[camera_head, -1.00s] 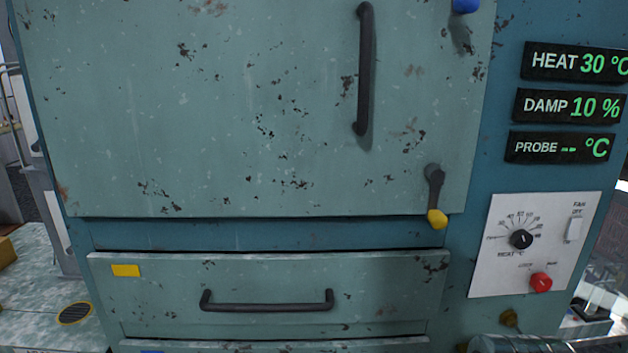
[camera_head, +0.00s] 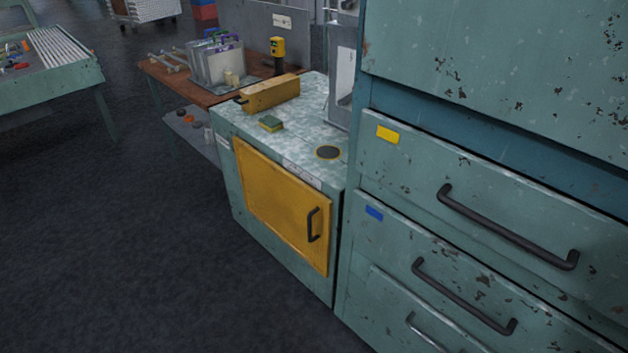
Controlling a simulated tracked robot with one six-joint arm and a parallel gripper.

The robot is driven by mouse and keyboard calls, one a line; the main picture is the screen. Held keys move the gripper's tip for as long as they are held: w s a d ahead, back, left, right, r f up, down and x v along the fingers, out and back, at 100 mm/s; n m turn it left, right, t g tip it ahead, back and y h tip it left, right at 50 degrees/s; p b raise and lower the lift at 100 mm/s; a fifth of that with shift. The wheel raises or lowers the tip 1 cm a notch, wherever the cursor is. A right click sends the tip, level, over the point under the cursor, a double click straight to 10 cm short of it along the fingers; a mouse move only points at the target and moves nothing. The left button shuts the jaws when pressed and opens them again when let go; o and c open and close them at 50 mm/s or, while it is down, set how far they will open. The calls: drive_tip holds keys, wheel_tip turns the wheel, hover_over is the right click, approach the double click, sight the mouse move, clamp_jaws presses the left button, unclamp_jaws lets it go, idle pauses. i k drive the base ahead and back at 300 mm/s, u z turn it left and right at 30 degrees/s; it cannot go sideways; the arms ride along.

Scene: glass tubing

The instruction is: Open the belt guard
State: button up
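A yellow panel (camera_head: 284,207) with a black upright handle (camera_head: 313,225) near its right edge covers the front of a low teal cabinet (camera_head: 338,240). It looks like the belt guard and sits flush, closed. A yellow box-like piece (camera_head: 269,93) with a dark handle at its left end lies on the cabinet's top; I cannot tell whether it is also a guard. My gripper is not in view.
A tall teal cabinet with drawers (camera_head: 480,215) stands close on the right, its handles sticking out. Dark floor (camera_head: 130,250) in front is clear.

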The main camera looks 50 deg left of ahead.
sight(277, 182)
drive_tip(key=u, duration=2.3)
drive_tip(key=i, duration=0.5)
drive_tip(key=u, duration=0.7)
